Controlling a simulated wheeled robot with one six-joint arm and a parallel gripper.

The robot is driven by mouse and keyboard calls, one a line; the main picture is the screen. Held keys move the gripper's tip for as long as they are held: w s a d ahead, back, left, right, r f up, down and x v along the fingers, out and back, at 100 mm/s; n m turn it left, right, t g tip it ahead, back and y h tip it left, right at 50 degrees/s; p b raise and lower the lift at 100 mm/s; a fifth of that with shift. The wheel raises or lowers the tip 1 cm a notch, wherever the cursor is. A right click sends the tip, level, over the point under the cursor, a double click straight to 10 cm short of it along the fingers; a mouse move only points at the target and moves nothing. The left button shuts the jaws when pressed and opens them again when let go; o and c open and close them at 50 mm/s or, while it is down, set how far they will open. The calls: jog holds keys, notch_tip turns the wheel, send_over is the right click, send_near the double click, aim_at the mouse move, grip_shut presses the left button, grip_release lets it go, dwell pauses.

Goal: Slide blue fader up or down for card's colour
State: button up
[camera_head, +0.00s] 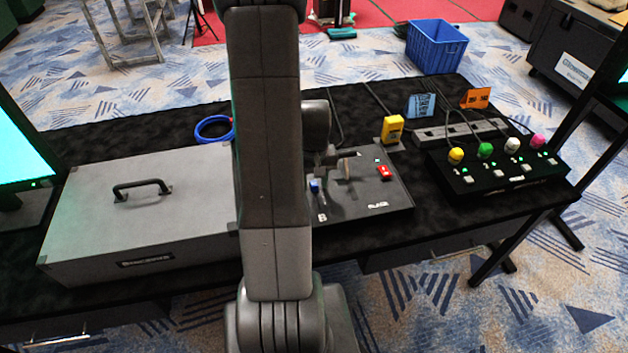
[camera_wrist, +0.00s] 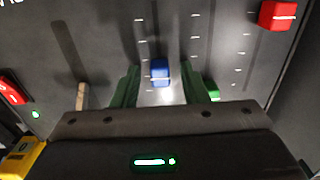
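The blue fader (camera_wrist: 160,70) sits in its slot on the dark panel, between the two green fingers of my gripper (camera_wrist: 160,82) in the wrist view. The fingers stand apart on either side of it, with a gap visible on both sides. In the head view the blue fader (camera_head: 314,186) shows just right of my arm, on the control panel (camera_head: 350,208). My arm hides part of this panel. A blue card (camera_head: 421,105) and an orange card (camera_head: 475,98) stand at the back of the table; I cannot tell which one counts.
A red fader cap (camera_wrist: 277,15) sits upper right in the wrist view. A lever (camera_wrist: 82,95) and red button (camera_wrist: 10,92) are at left. A yellow box (camera_head: 392,128) stands behind the panel. A grey case (camera_head: 150,215) is left, a button box (camera_head: 500,175) right.

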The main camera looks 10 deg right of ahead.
grip_shut()
jog(key=shift+w, duration=1.9)
grip_release()
jog(key=shift+w, duration=0.1)
jog(key=shift+r, duration=0.1)
notch_tip(320, 180, up, 14)
